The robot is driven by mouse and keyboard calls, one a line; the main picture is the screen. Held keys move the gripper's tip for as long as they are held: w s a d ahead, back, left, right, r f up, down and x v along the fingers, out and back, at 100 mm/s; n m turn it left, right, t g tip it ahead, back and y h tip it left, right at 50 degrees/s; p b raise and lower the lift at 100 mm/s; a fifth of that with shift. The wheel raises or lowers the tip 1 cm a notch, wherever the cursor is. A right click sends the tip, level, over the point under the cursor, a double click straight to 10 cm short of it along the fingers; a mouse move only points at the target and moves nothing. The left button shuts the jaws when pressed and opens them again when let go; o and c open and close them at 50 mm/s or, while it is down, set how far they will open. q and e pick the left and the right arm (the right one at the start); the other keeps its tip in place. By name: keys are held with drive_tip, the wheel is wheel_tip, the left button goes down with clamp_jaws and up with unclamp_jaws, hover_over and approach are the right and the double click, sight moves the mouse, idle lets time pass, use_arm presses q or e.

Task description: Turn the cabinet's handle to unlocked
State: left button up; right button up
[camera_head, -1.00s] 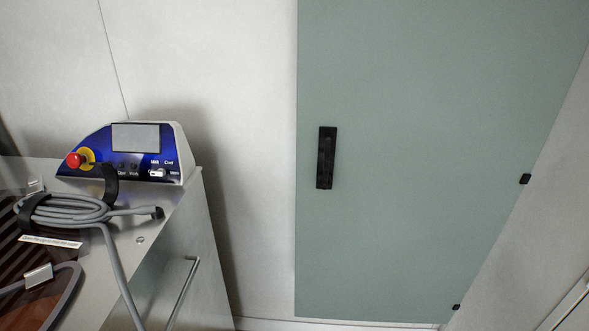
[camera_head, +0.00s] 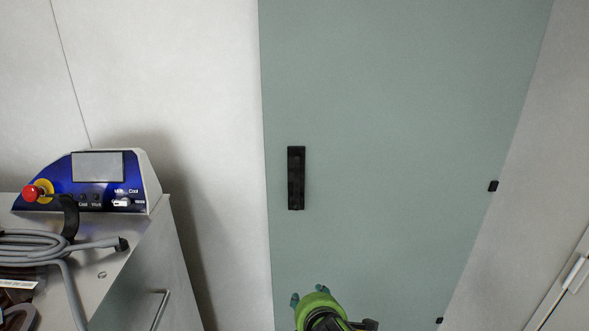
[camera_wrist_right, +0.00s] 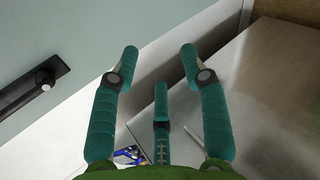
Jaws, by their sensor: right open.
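The cabinet (camera_head: 400,110) has a flat grey-green door. Its black handle (camera_head: 296,178) is upright near the door's left edge and appears flush in its plate. My right gripper (camera_head: 310,296) is at the bottom of the head view, below and slightly right of the handle, and apart from it. In the right wrist view the handle (camera_wrist_right: 32,87) lies at the left, outside the fingers. There, my right gripper (camera_wrist_right: 158,58) is open with teal fingers spread and nothing between them. My left gripper is not in view.
A machine with a blue control panel (camera_head: 85,180), a red button (camera_head: 31,193) and a coiled grey cable (camera_head: 40,245) stands at the left. Black hinges (camera_head: 493,186) are on the door's right edge. The space before the door is clear.

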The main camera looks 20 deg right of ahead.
drive_tip(key=w+r+n+t+h, duration=0.1)
drive_tip(key=w+r+n+t, duration=0.2)
drive_tip(key=w+r+n, duration=0.55)
drive_tip(key=n+t+h, duration=0.2)
drive_tip(key=n+t, duration=0.2)
drive_tip(key=n, duration=0.1)
approach(295, 170)
drive_tip(key=w, duration=0.4)
drive_tip(key=shift+d+r, duration=0.25)
drive_tip(key=shift+d, duration=0.2)
drive_tip(key=p+x, duration=0.2)
drive_tip(key=x, duration=0.4)
drive_tip(key=shift+w+d+f, duration=0.1)
drive_tip(key=shift+w+d, duration=0.05)
drive_tip(key=shift+w, duration=0.2)
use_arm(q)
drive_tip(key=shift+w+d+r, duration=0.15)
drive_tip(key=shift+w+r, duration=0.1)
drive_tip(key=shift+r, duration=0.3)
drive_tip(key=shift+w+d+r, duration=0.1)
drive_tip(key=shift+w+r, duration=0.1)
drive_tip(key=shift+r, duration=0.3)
use_arm(e)
clamp_jaws()
